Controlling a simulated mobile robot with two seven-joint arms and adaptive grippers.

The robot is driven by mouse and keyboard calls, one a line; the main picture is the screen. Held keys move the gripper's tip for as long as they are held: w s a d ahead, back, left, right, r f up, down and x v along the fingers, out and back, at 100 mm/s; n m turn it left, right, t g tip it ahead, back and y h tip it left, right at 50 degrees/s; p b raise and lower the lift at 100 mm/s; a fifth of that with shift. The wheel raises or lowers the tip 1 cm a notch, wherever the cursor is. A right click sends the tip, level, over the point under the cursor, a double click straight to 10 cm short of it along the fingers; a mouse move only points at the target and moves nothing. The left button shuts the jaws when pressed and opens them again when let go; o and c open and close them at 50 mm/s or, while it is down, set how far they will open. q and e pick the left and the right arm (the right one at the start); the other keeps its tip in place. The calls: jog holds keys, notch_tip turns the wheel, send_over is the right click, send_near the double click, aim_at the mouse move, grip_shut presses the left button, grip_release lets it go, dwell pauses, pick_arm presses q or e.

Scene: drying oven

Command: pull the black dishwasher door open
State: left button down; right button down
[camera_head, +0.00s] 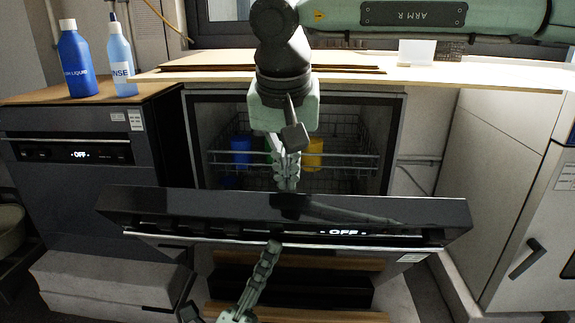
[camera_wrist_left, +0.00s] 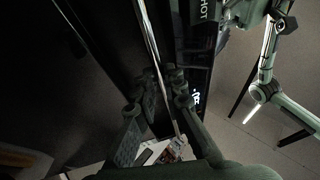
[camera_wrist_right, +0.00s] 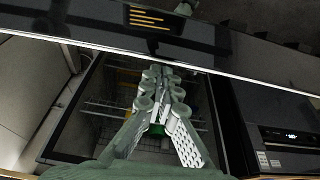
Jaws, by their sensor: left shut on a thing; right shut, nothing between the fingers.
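The black dishwasher door (camera_head: 190,206) is part-way open in the head view, tilted out so its top edge and OFF display face up. The rack shows behind it. My left gripper (camera_head: 273,248) is in front of the door at its silver front strip, shut on what looks like that edge; its fingers meet beside the strip in the left wrist view (camera_wrist_left: 165,82). My right gripper (camera_head: 289,182) is shut and empty, pointing down behind the door's top edge on the inner side. In the right wrist view its closed fingers (camera_wrist_right: 158,76) reach the door's edge; contact is unclear.
The dishwasher rack (camera_head: 340,160) holds a blue cup (camera_head: 241,151) and a yellow cup (camera_head: 312,153). A second dark machine (camera_head: 75,190) stands left, with a dark blue bottle (camera_head: 78,62) and a light blue bottle (camera_head: 122,62) on top. A white cabinet (camera_head: 490,160) stands right.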

aim_at(285, 206)
pick_arm(q)
jog(key=shift+w+a, duration=0.1)
jog(key=shift+w, duration=0.05)
pick_arm(e)
jog(key=shift+s+f, duration=0.35)
jog(key=shift+s, duration=0.35)
jog(key=shift+s+f, duration=0.35)
jog(key=shift+s, duration=0.3)
jog(key=shift+s+f, duration=0.35)
jog(key=shift+s, duration=0.35)
pick_arm(q)
jog(key=c, duration=1.7)
grip_release()
jog(key=shift+o, duration=0.5)
jog(key=shift+r, duration=0.1)
pick_arm(e)
jog(key=shift+w+f, duration=0.1)
